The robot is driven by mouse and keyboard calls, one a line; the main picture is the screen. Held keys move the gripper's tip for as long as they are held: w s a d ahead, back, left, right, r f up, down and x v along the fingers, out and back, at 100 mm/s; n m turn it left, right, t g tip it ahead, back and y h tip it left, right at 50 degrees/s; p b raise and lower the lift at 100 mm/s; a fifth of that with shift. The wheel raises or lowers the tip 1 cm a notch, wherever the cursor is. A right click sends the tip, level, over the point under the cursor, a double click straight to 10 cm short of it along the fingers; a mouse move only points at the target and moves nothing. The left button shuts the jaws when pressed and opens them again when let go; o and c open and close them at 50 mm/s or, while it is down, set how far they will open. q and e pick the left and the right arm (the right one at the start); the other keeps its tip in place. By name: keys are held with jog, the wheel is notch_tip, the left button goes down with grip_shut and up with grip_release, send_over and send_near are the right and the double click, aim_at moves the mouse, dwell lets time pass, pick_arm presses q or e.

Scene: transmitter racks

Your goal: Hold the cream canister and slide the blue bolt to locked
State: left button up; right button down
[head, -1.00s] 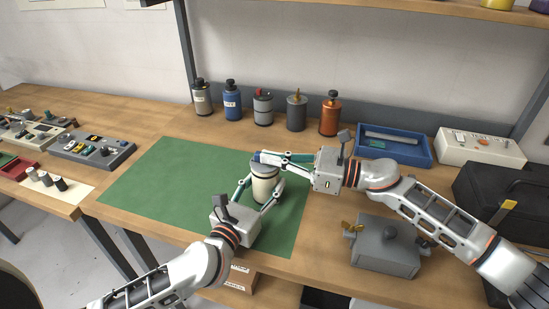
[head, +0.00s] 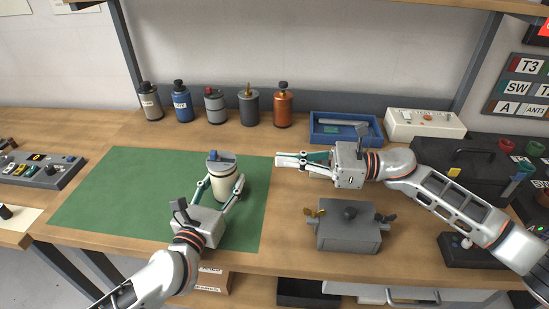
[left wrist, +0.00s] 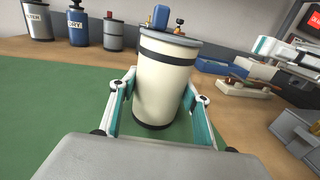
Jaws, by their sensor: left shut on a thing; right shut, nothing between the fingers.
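The cream canister (head: 222,180) stands upright on the green mat (head: 120,195), with dark bands near its top and base. My left gripper (head: 221,186) is shut around its body; in the left wrist view a finger lies on each side of the canister (left wrist: 167,85). The blue bolt (head: 213,155) is on the grey lid and shows as a blue block in the left wrist view (left wrist: 160,16). Whether it is at its locked end I cannot tell. My right gripper (head: 279,160) is shut and empty, to the right of the canister and apart from it.
Several canisters, among them a blue one (head: 182,103) and an orange one (head: 283,106), stand along the back. A blue tray (head: 318,136) lies behind my right gripper. A grey box (head: 350,232) with wing-like knobs stands at front right. The mat's left part is clear.

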dwell(0.3)
pick_arm(q)
jog(key=o, duration=1.4)
jog(key=shift+o, duration=0.2)
